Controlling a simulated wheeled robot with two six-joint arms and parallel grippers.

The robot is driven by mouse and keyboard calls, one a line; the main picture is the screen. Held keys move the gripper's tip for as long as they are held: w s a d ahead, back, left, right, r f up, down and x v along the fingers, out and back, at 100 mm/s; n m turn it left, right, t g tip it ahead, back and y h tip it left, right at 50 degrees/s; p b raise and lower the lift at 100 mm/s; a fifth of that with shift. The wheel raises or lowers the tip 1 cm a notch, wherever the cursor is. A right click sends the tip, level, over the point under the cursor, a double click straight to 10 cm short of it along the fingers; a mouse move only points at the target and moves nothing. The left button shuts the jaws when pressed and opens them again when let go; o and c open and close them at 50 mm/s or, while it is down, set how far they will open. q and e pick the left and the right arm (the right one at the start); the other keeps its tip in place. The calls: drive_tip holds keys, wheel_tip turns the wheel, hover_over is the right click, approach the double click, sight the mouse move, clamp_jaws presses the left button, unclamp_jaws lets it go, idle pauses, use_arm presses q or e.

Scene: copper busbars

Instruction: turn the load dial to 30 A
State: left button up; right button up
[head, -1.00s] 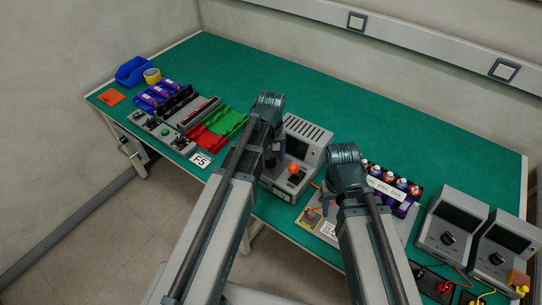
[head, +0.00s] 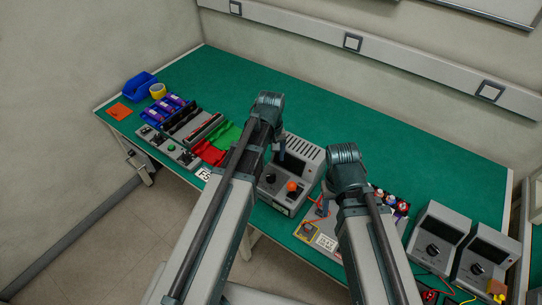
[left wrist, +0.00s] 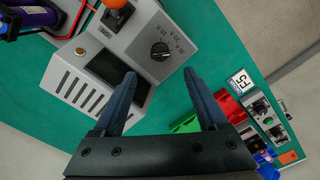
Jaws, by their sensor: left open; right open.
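A grey unit with a slotted top (head: 313,155) stands near the bench's front edge. Its load dial, a black knob (left wrist: 160,51), shows in the left wrist view beside printed ampere labels; I cannot tell where it points. The dial (head: 270,178) also shows in the head view, left of an orange knob (head: 292,186). My left gripper (left wrist: 159,80) is open and empty. Its fingertips appear just below the dial in the left wrist view, apart from it. My right gripper (head: 327,197) is open, mostly hidden by its arm, to the right of the unit.
Green and red bins (head: 225,135) lie left of the unit. Two grey units with black knobs (head: 433,248) stand farther right. The back of the green bench (head: 330,105) is clear.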

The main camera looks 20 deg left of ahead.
use_arm(q)
wheel_tip(320, 180, up, 4)
drive_tip(key=p, duration=0.3)
use_arm(e)
wheel_tip(320, 180, up, 4)
drive_tip(key=shift+r, duration=0.1)
use_arm(q)
drive_tip(key=s+d+m+y, duration=0.1)
drive_tip(key=s+d+m, duration=0.8)
drive_tip(key=s, duration=0.5)
drive_tip(key=shift+d+r+m, duration=0.15)
drive_tip(key=shift+d+m, duration=0.15)
drive_tip(key=shift+d, duration=0.45)
